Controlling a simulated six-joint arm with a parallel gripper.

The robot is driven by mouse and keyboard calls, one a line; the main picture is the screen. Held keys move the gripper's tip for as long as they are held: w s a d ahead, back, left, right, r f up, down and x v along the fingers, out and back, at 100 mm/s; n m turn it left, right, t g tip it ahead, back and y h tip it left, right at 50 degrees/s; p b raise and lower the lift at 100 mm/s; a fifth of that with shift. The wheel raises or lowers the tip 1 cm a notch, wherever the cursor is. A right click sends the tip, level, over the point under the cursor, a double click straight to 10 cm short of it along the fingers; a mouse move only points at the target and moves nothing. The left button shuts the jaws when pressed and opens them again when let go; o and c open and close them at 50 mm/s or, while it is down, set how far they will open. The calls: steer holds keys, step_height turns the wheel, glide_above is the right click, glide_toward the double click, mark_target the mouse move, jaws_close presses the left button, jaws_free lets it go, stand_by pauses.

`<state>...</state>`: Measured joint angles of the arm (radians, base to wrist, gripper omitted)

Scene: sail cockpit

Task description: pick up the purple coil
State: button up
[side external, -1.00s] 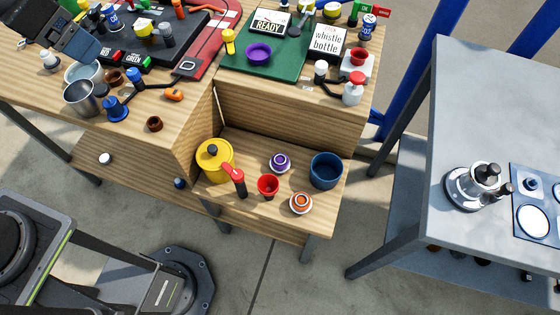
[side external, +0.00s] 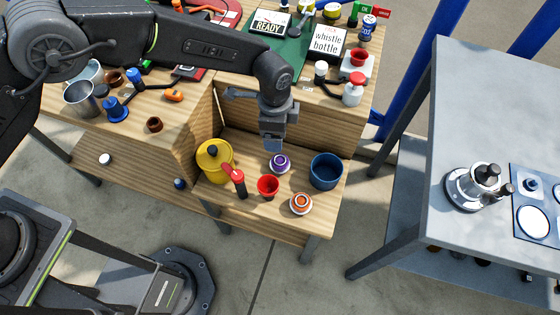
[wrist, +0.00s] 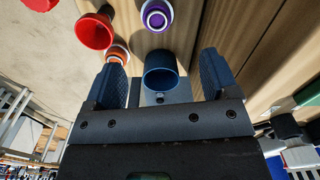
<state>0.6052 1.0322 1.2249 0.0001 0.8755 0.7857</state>
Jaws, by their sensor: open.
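The purple coil (side external: 280,163) is a small round purple piece with a white ring, lying on the lower wooden shelf (side external: 330,205). In the wrist view the purple coil (wrist: 156,16) is at the top, beyond my fingertips. My gripper (side external: 272,144) hangs pointing down just above and behind the coil in the side view. In the wrist view my gripper (wrist: 162,75) has its two dark fingers wide apart with nothing held between them. The dark blue pot shows in the gap between them, farther off.
Around the coil stand a blue pot (side external: 326,171), a red cup (side external: 268,187), an orange-and-white coil (side external: 301,203) and a yellow pot (side external: 214,161) with a red-handled thing (side external: 237,181) beside it. A wooden wall backs the shelf. A grey table stands right.

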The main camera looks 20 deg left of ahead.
mark_target(280, 160)
steer(key=f, duration=0.9)
steer(key=shift+s+d+f, duration=0.15)
steer(key=shift+d+f, duration=0.15)
steer(key=shift+f, duration=0.05)
steer(key=shift+d+f, duration=0.15)
steer(key=shift+f, duration=1.2)
steer(key=shift+d+f, duration=0.15)
steer(key=shift+f, duration=1.15)
steer(key=shift+c, duration=0.2)
